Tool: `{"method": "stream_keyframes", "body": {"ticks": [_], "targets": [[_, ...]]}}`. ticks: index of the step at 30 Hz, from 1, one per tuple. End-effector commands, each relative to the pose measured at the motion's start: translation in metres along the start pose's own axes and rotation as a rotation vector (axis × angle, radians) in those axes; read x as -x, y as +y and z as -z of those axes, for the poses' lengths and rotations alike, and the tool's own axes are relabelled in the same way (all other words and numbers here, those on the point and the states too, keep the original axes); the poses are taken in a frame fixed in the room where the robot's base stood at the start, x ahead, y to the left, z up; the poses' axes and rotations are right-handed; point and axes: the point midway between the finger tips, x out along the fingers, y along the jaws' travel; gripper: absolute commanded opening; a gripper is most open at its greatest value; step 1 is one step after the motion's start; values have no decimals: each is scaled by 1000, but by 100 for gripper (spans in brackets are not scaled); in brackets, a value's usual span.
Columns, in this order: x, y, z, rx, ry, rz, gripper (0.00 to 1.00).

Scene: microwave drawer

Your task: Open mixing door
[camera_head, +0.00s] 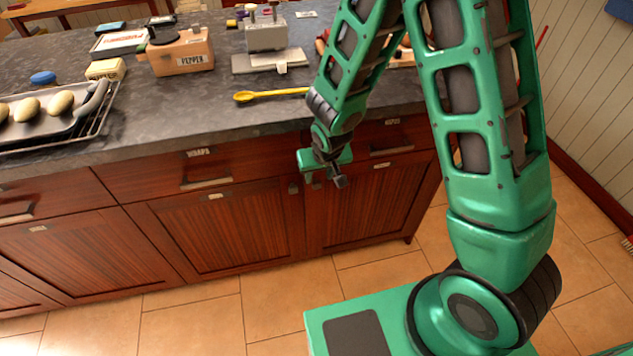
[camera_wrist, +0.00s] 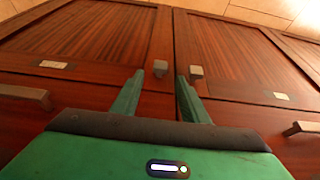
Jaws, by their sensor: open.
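Two dark red wooden cabinet doors, a left door (camera_head: 225,235) and a right door (camera_head: 375,205), stand side by side under the counter. Their small labels are too small to read, so I cannot tell which is the mixing door. My gripper (camera_head: 325,178) points down in front of the right door, near the gap between the doors. It is open and empty. In the wrist view, one small grey knob (camera_wrist: 160,68) appears between the fingertips, and another knob (camera_wrist: 196,72) lies just right of the right fingertip. I cannot tell whether a finger touches either knob.
Drawers with bar handles (camera_head: 207,184) sit above the doors. The dark counter (camera_head: 190,115) holds a yellow spoon (camera_head: 270,94), a pepper box (camera_head: 180,55) and a tray (camera_head: 60,125) at left. The tiled floor (camera_head: 210,315) before the doors is clear.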

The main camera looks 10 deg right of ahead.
Motion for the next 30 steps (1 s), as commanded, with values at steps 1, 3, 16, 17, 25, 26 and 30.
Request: {"method": "stream_keyframes", "body": {"ticks": [1,3,16,17,25,26,30], "targets": [[-8,0,-1,0,-2,-1,41],[-18,0,0,0,-2,-1,41],[-59,0,0,0,-1,0,41],[-60,0,0,0,-1,0,41],[-62,0,0,0,1,1,41],[-62,0,0,0,1,1,41],[-62,0,0,0,1,1,14]]}}
